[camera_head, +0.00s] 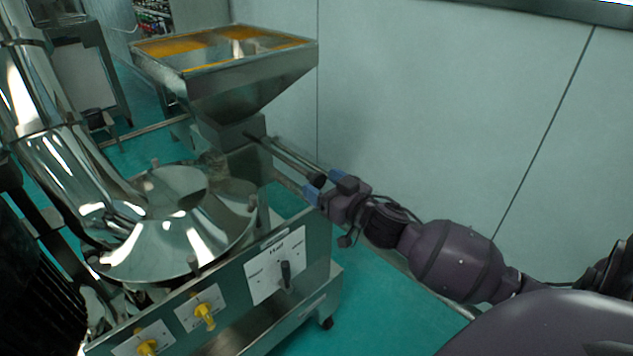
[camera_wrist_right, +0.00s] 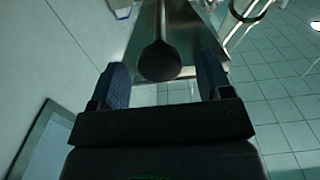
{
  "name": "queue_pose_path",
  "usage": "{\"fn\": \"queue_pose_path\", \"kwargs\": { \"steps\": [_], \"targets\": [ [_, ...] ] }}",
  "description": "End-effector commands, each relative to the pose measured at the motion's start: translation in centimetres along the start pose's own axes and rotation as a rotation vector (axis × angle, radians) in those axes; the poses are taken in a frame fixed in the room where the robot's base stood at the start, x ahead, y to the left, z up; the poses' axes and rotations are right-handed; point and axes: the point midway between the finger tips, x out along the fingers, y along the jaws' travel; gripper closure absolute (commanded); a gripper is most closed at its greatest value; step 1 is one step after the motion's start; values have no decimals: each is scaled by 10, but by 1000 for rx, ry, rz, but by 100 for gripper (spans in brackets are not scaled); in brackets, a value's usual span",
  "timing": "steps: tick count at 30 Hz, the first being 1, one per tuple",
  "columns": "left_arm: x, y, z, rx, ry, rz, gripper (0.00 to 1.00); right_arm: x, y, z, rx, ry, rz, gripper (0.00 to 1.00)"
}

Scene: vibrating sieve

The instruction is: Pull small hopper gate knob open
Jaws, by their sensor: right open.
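The small hopper (camera_head: 236,90) is a steel funnel with orange material in its top, at the upper left in the head view. Metal gate rods (camera_head: 290,158) stick out from its lower neck toward the right and end in a dark round knob (camera_head: 317,181). My right gripper (camera_head: 325,188) is at the knob, with its blue fingertips open on either side of it. In the right wrist view the black knob (camera_wrist_right: 159,62) lies between the open blue fingers, with a gap on each side; contact does not show. My left gripper is not in view.
The steel sieve machine (camera_head: 180,220) fills the lower left. A pale wall (camera_head: 430,110) runs close behind the arm. Green floor (camera_head: 375,310) is clear at the right of the cart.

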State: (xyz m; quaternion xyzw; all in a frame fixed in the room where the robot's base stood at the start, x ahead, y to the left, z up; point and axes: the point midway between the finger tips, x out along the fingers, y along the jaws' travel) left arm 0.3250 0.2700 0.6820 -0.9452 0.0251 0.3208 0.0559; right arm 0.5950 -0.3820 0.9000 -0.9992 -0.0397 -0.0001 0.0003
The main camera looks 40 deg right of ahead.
Motion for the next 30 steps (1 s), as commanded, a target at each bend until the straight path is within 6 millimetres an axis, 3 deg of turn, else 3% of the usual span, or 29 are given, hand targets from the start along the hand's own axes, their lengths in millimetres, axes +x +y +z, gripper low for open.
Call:
{"fn": "queue_pose_path", "kwargs": {
  "steps": [6,17,30],
  "targets": [
    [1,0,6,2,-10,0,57,17,0,1,-1,-2,1,28],
    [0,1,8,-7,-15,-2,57,20,0,0,-1,-1,1,28],
    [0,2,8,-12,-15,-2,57,20,0,0,0,-1,1,94]
  ]
}}
